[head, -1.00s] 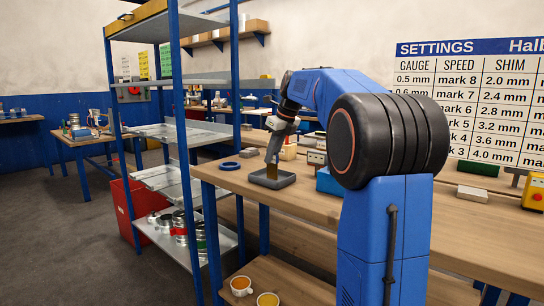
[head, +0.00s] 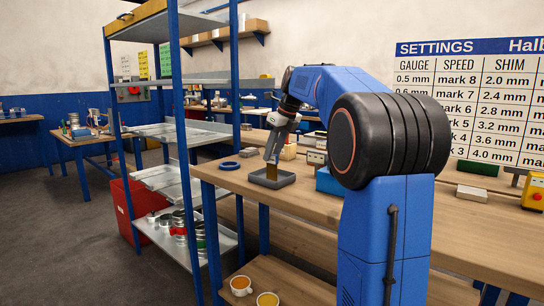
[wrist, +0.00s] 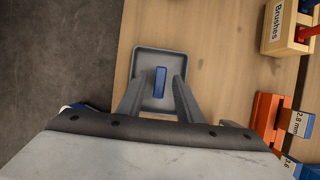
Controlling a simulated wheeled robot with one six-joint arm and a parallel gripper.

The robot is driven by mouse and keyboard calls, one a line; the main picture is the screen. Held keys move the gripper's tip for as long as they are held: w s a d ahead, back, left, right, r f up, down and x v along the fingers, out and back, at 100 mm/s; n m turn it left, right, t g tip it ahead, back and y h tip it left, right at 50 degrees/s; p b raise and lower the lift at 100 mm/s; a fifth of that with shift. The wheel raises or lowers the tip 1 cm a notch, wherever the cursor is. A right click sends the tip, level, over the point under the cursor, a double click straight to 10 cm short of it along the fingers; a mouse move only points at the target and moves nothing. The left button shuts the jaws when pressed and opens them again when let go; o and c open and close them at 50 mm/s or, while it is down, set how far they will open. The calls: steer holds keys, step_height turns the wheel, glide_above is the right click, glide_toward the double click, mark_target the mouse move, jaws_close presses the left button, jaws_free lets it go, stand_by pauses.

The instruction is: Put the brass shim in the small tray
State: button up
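The small grey tray (head: 287,181) sits near the left end of the wooden bench; it also shows in the wrist view (wrist: 148,52). The brass shim (head: 272,172) stands roughly upright in the tray in the head view. In the wrist view a narrow blue piece (wrist: 160,82) appears over the tray between my fingers; it may be the shim's top end. My gripper (head: 273,157) is above the tray, pointing down. Its fingers (wrist: 159,80) are spread, with a gap on each side of the blue piece.
A blue-posted shelf rack (head: 180,110) rises at left.

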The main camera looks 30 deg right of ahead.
steer(key=v, duration=1)
steer(key=shift+r, duration=0.3)
steer(key=shift+s, duration=0.1)
steer(key=s+a+f+n+h, duration=0.1)
steer(key=s+a+f+n, duration=1.1)
steer(key=s+a+n, duration=0.3)
steer(key=s+a+f+n, duration=0.3)
steer(key=s+f+n, duration=0.5)
steer(key=s+f, duration=0.2)
steer(key=s+a+f+n, duration=0.2)
steer(key=s+f+n, duration=0.7)
steer(key=f, duration=0.4)
steer(key=shift+s+a+h, duration=0.3)
steer(key=shift+s+a, duration=0.1)
steer(key=shift+s, duration=0.45)
